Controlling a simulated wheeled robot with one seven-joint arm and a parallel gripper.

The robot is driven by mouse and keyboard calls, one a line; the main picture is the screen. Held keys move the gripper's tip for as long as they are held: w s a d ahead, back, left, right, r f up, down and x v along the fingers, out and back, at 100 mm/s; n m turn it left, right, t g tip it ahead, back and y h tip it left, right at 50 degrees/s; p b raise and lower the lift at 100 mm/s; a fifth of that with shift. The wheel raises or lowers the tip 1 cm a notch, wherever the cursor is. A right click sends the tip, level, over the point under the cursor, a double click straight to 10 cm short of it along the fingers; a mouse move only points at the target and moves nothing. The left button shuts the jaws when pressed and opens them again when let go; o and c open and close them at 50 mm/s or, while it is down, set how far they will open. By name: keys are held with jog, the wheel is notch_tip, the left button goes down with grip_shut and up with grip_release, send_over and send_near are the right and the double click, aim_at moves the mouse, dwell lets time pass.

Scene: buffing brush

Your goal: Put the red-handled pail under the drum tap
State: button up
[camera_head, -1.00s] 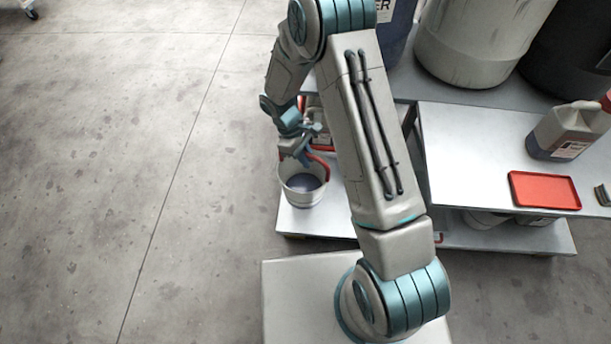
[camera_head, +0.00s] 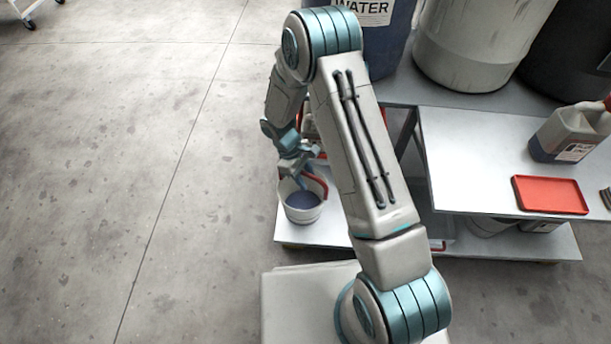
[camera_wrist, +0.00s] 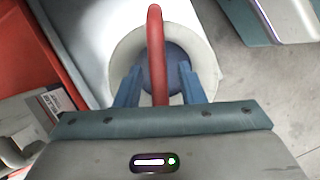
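The white pail (camera_head: 303,208) with the red handle (camera_head: 318,182) stands on the left end of the low white shelf, with dark blue inside. In the wrist view the pail (camera_wrist: 205,62) lies beneath my gripper, its red handle (camera_wrist: 156,50) standing up toward me. My gripper (camera_head: 303,184) is at the pail's handle. In the wrist view my gripper (camera_wrist: 160,75) has its two blue fingers apart, one on each side of the handle, with gaps showing. The blue drum (camera_head: 385,45) labelled WATER stands behind my arm; I cannot see its tap.
A pale drum (camera_head: 470,45) and a black drum (camera_head: 572,50) stand to the right. The upper shelf (camera_head: 465,165) holds a red tray (camera_head: 549,195) and a jug (camera_head: 566,135). Red items stand beside the pail, partly hidden by my arm.

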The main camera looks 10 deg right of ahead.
jog(key=shift+r, duration=0.1)
jog(key=p+v, duration=0.5)
jog(key=v, duration=0.7)
jog(key=shift+s+r, duration=0.1)
jog(key=shift+r, duration=0.05)
